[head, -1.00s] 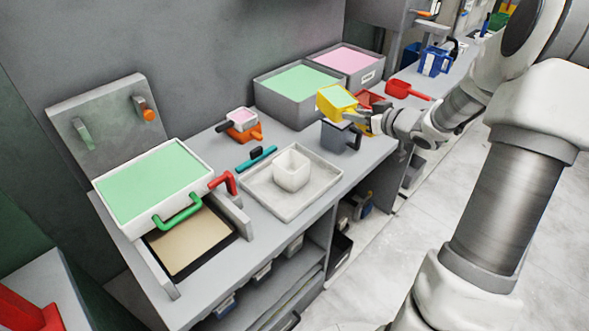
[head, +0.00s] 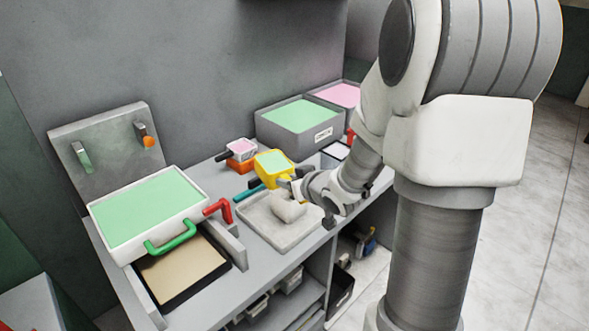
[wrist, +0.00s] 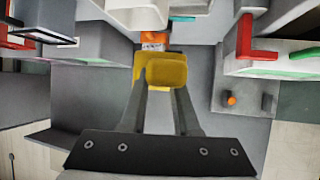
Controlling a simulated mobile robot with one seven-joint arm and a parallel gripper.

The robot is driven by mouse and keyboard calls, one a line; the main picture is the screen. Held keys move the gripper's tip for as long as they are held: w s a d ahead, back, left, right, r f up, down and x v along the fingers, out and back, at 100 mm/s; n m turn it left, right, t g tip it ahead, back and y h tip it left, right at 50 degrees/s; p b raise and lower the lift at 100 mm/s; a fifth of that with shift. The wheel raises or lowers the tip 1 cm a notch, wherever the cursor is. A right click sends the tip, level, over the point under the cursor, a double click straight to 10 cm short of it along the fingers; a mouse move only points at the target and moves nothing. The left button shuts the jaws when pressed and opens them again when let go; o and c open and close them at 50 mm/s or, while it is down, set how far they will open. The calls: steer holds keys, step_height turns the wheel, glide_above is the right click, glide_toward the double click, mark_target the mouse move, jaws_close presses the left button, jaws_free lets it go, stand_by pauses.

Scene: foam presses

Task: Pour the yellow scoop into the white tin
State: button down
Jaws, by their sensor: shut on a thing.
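The yellow scoop (head: 272,163) is filled with light green material and sits roughly level in the head view. My gripper (head: 287,184) is shut on it and holds it above the back of the grey tray (head: 259,230). In the wrist view the yellow scoop (wrist: 166,72) shows between the ends of my two fingers (wrist: 162,92). The white tin (head: 287,209) stands on the tray, just below and in front of my gripper, which hides part of it. A pale tin (wrist: 136,14) shows at the top of the wrist view.
A white-rimmed press box with green foam (head: 150,203) stands at left, with a red handle (head: 218,210) beside it. An orange scoop (head: 240,166) with a pink-filled cup lies behind. Grey bins of green (head: 299,116) and pink (head: 338,94) material stand at the back.

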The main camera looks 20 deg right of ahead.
steer(key=shift+s+a+f+p, duration=0.2)
steer(key=shift+s+a+p, duration=0.15)
steer(key=shift+a, duration=0.25)
steer(key=shift+m+p, duration=0.3)
steer(key=shift+p, duration=0.2)
steer(key=shift+f+y, duration=0.15)
steer(key=shift+y, duration=0.15)
